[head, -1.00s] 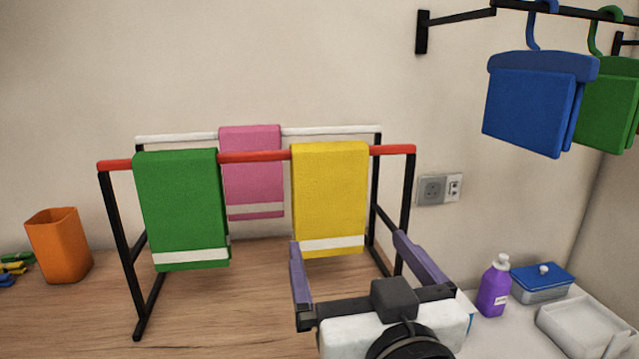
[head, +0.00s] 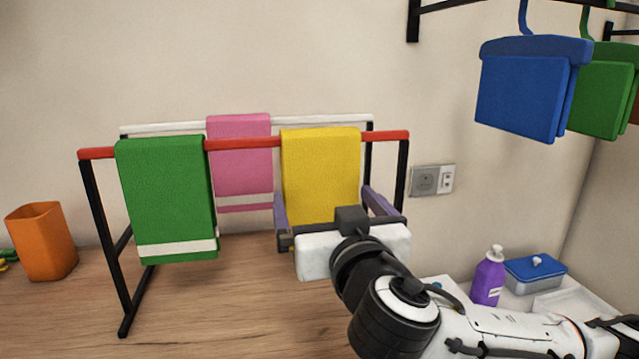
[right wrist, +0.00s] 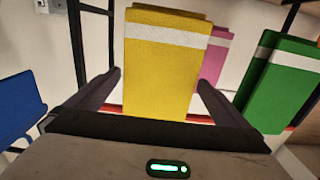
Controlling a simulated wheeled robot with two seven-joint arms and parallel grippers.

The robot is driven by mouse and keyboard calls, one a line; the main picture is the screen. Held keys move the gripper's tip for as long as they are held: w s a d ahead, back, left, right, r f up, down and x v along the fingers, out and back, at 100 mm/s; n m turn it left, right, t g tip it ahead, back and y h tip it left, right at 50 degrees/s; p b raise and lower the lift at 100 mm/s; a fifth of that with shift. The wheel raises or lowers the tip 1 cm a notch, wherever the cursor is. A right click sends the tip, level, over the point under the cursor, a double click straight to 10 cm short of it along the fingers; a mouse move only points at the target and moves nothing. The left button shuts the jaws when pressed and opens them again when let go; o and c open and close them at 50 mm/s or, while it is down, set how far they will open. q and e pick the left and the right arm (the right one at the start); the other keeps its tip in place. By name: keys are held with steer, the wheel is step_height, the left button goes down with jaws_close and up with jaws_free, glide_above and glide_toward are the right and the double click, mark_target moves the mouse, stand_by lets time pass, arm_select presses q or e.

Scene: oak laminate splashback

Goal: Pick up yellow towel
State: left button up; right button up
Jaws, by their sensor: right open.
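The yellow towel (head: 320,170) hangs over the red front bar of the drying rack, right of the middle. My right gripper (head: 325,203) is open in front of its lower part, one finger at each side edge, and hides the towel's white stripe in the head view. In the right wrist view the yellow towel (right wrist: 163,75) fills the gap between the spread fingers of the right gripper (right wrist: 160,85), with its white stripe showing. The fingers do not close on it. My left gripper is not in view.
The green towel (head: 167,195) hangs on the same red bar (head: 240,143) to the left. The pink towel (head: 240,160) hangs on the white bar behind. An orange cup (head: 42,242) stands left, a purple bottle (head: 488,277) right. A blue towel (head: 522,95) hangs upper right.

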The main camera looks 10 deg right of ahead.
steer(key=shift+w, duration=0.25)
steer(key=c, duration=0.8)
steer(key=shift+r, duration=0.1)
